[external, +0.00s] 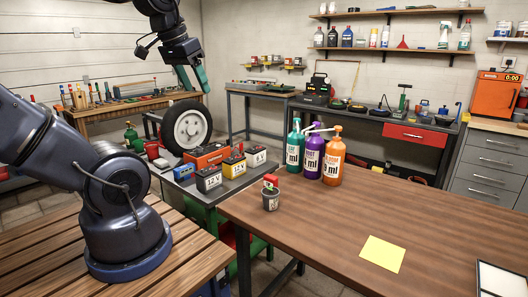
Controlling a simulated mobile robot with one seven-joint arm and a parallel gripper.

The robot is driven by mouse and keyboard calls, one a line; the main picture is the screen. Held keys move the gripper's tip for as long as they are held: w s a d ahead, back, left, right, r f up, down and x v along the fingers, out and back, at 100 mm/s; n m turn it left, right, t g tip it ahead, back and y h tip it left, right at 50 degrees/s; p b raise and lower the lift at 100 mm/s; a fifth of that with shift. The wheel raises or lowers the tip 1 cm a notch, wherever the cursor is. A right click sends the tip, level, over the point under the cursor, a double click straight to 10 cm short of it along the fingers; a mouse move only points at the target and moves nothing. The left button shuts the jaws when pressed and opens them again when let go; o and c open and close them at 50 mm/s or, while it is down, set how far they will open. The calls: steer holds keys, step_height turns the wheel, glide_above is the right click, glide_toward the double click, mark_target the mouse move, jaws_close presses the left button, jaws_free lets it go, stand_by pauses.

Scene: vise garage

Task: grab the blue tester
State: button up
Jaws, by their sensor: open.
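My gripper (193,84) hangs in the air at the upper left, fingers pointing down, open with nothing between them. It appears above and in front of the wheel in the picture; its exact distance is unclear. A small blue item (183,172) sits at the left of the low bench with the car batteries, beside a black-and-white battery. It may be the blue tester, but it is too small to tell. My gripper is well above it and apart from it.
Batteries (209,180) and a red-orange case (206,155) crowd the low bench. A wheel (186,127) stands behind. On the brown table (330,235) are large pump bottles (310,157), a small dark cup (271,200) and a yellow sheet (382,254). A slatted wooden table (40,250) is at left.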

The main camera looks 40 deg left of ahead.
steer(key=w+a+f+g, duration=0.1)
steer(key=w+a+f, duration=0.2)
steer(key=w+a, duration=0.6)
steer(key=g, duration=0.4)
glide_above(184, 173)
steer(key=w+a, duration=0.1)
steer(key=a, duration=0.1)
steer(key=f, duration=3.3)
steer(key=shift+w+a, duration=0.1)
steer(key=shift+w, duration=0.1)
steer(key=shift+a+f, duration=0.15)
steer(key=shift+f, duration=0.25)
step_height(184, 173, down, 5)
steer(key=shift+r, duration=0.1)
steer(key=shift+s+d+f, duration=0.1)
steer(key=shift+d+f, duration=0.05)
steer(key=shift+f, duration=1.25)
steer(key=shift+d+f, duration=0.15)
steer(key=shift+f, duration=1.2)
steer(key=c, duration=1.2)
steer(key=shift+o, duration=0.2)
